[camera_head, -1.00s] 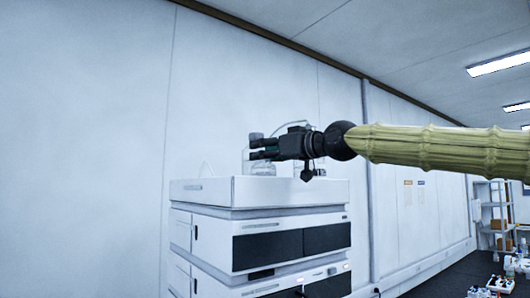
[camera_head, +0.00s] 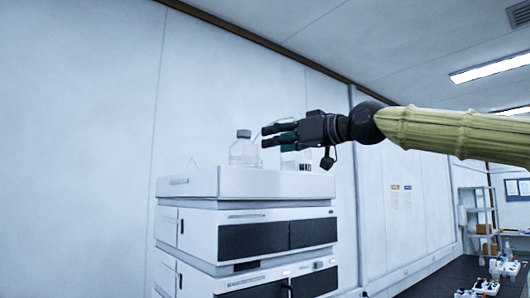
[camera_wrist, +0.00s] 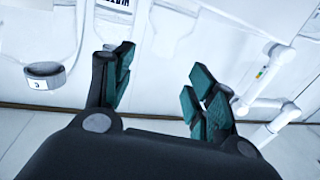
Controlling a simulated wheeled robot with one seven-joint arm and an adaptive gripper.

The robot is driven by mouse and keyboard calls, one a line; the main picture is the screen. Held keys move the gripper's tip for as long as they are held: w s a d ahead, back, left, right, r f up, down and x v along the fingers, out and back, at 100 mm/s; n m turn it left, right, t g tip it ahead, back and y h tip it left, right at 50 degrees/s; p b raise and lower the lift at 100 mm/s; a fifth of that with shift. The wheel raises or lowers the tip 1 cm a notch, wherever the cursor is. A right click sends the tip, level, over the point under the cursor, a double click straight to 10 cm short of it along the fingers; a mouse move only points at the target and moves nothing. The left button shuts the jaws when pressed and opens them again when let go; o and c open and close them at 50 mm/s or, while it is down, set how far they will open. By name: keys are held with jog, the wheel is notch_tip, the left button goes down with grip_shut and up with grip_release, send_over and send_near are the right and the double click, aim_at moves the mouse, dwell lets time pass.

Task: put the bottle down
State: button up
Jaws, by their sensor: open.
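A clear bottle (camera_head: 243,154) with a grey cap stands upright on the white top tray of the instrument stack (camera_head: 205,183). My gripper (camera_head: 266,137) is just right of the bottle, near cap height, with its fingers pointing left towards it. The gripper is open and empty, and a small gap shows between fingertips and bottle. In the wrist view the two teal-padded fingers (camera_wrist: 158,78) are spread apart with nothing between them. A second bottle (camera_head: 304,160) stands on the tray behind and below my gripper, partly hidden by it.
The stack's top has a raised rim. A plain wall is close behind it. Shelving (camera_head: 480,215) and several small items on a dark surface are at the far right. The space left of the stack is clear.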

jog(key=v, duration=0.3)
jog(key=shift+s+d+b, duration=0.1)
jog(key=shift+b, duration=0.3)
dwell(1.3)
